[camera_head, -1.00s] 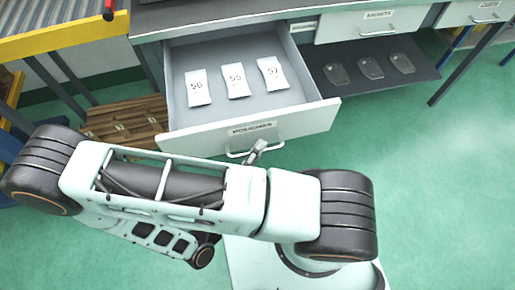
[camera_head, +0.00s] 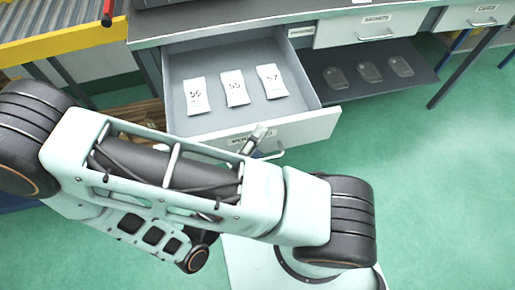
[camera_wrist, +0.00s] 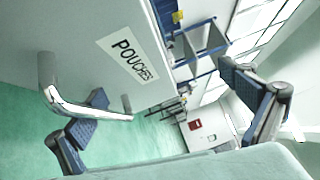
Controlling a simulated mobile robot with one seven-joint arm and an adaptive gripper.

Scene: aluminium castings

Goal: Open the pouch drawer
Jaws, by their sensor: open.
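The pouch drawer (camera_head: 310,128) is pulled well out from under the bench. Three white numbered pouches (camera_head: 235,88) lie in a row inside it. Its front with the POUCHES label (camera_wrist: 128,60) fills the upper left of the wrist view. Its metal handle (camera_wrist: 85,107) shows there too; in the head view my arm partly covers the handle (camera_head: 272,154). My gripper (camera_wrist: 175,115) is open, its fingers wide apart. The left-hand finger is close by the handle bar; I cannot tell whether they touch. The other finger is well away to the right. In the head view the gripper is mostly hidden.
The closed SACHETS drawer (camera_head: 370,27) is to the right, above a dark shelf (camera_head: 420,75) with three clear items. Another closed drawer (camera_head: 470,14) is further right. A yellow-edged roller conveyor (camera_head: 60,45) stands at the left. Green floor (camera_head: 440,180) at the right is free.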

